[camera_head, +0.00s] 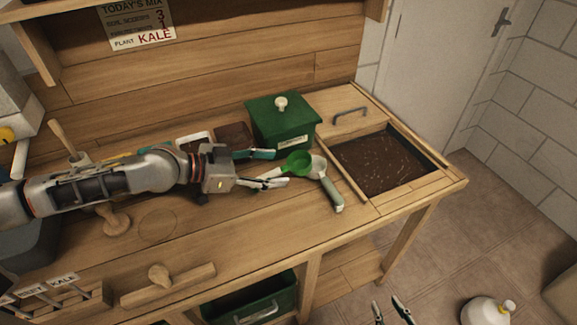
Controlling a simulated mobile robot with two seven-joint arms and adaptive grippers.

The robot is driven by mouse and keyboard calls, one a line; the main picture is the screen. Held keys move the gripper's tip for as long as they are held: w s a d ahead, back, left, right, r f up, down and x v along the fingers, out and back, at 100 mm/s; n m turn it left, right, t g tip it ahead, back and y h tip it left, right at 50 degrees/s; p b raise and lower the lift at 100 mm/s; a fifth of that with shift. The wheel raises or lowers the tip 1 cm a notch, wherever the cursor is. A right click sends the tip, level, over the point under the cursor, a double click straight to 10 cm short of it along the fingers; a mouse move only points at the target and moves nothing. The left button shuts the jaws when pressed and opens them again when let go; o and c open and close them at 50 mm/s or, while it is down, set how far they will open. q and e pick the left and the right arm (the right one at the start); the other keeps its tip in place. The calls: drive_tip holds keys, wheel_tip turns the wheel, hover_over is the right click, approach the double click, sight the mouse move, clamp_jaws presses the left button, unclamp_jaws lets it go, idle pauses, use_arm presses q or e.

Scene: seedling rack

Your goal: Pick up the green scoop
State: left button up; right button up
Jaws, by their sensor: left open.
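The green scoop (298,163) lies on the wooden bench, in front of the green lidded box. That gripper is open, one finger on the far side of the scoop and one on the near side. Whether a finger touches the scoop I cannot tell. My right gripper (387,301) is at the bottom edge, fingers apart, over the floor.
The green box (283,123) with a white knob stands close behind the scoops. A soil bin (384,160) is sunk into the bench at right. Wooden tools (168,283) lie near the front edge. A white jug (487,311) stands on the floor.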

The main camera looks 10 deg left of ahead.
sight(282, 168)
use_arm(q)
drive_tip(key=p+x, duration=0.1)
drive_tip(key=x, duration=0.4)
drive_tip(key=shift+f, duration=0.15)
drive_tip(key=shift+a, duration=0.1)
drive_tip(key=c, duration=1.2)
